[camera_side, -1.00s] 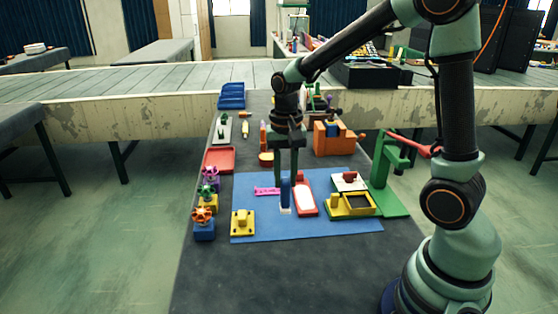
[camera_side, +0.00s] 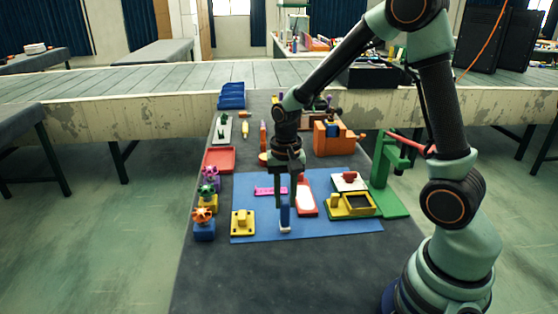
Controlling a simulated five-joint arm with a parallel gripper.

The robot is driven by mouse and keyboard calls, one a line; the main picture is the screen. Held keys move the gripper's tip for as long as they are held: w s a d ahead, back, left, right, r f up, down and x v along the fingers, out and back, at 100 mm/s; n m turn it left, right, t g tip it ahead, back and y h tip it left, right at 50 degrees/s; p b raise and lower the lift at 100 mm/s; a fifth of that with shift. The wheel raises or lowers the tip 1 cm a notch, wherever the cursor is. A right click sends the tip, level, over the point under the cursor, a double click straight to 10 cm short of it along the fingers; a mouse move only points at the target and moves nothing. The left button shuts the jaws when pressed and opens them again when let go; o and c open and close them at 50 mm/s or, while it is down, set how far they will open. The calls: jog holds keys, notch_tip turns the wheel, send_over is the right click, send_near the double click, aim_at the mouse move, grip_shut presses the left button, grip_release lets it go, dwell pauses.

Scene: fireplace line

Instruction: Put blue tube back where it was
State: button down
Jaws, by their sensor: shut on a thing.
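The blue tube (camera_side: 285,216) stands upright near the middle of the blue mat (camera_side: 335,228), with a small pale patch at its lower end. My gripper (camera_side: 285,203) points straight down and is shut on the upper part of the tube. I cannot tell whether the tube's lower end touches the mat. A pink block (camera_side: 266,191) lies just behind and left of the tube. A red holder with a white top (camera_side: 306,202) lies close to its right.
A yellow block (camera_side: 242,222) sits on the mat's left. A yellow tray (camera_side: 351,204) and a green stand (camera_side: 388,175) are at the right. Valve-like pieces (camera_side: 204,223) line the left edge. The front of the dark table (camera_side: 290,275) is clear.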

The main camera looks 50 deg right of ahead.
jog(key=shift+f, duration=0.65)
jog(key=c, duration=1)
grip_release()
jog(key=o, duration=0.6)
jog(key=c, duration=0.3)
jog(key=shift+c, duration=0.2)
jog(key=shift+r, duration=2.55)
